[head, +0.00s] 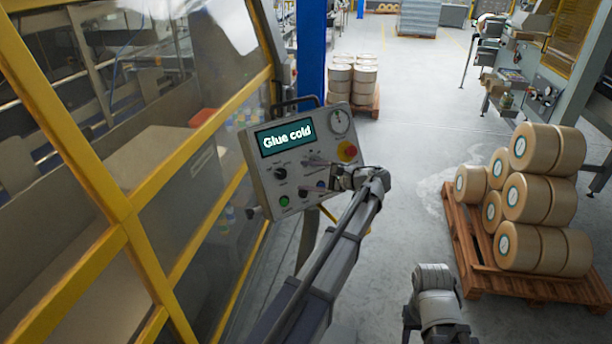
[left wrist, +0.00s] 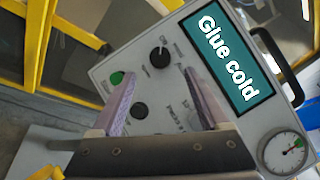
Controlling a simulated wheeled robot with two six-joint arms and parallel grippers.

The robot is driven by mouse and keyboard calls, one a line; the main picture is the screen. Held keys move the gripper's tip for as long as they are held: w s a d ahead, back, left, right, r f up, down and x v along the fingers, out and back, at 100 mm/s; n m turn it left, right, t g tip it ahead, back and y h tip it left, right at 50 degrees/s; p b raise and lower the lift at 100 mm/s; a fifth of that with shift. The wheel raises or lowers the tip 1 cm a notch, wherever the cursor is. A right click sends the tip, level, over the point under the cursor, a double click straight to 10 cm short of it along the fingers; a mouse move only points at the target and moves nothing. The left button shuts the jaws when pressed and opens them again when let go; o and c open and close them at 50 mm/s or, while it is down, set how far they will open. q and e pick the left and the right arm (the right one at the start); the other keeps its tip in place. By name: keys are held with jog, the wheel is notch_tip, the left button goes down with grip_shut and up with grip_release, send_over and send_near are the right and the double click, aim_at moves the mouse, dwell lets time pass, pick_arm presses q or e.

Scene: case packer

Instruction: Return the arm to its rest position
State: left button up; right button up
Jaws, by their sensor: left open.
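My left gripper (head: 308,175) is in front of the grey control panel (head: 262,188), with its fingers pointing at the panel face. In the left wrist view the two fingers of the left gripper (left wrist: 160,85) are apart, with nothing held between them. A black knob (left wrist: 139,110) shows between the fingers, and a second black knob (left wrist: 159,57) lies just beyond. I cannot tell whether the fingertips touch the panel. The panel's screen (head: 286,138) reads "Glue cold". Part of my right arm (head: 436,300) shows at the bottom; its gripper is not visible.
A yellow-framed guard (head: 118,205) stands close on the left. The panel has a red stop button (head: 347,149), a green button (head: 284,201) and a gauge (head: 338,122). A wooden pallet (head: 540,288) with several rolls (head: 540,200) stands right. The floor between is clear.

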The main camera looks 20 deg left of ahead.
pick_arm(q)
jog(key=s+d+f+n+h+b, duration=0.4)
jog(key=s+d+f+h+b, duration=0.9)
jog(key=s+d+f, duration=1.5)
notch_tip(320, 180, down, 4)
jog(key=shift+d+r+n+g+h+b, duration=0.3)
jog(key=shift+d+g+h+b, duration=0.1)
jog(key=shift+b, duration=0.7)
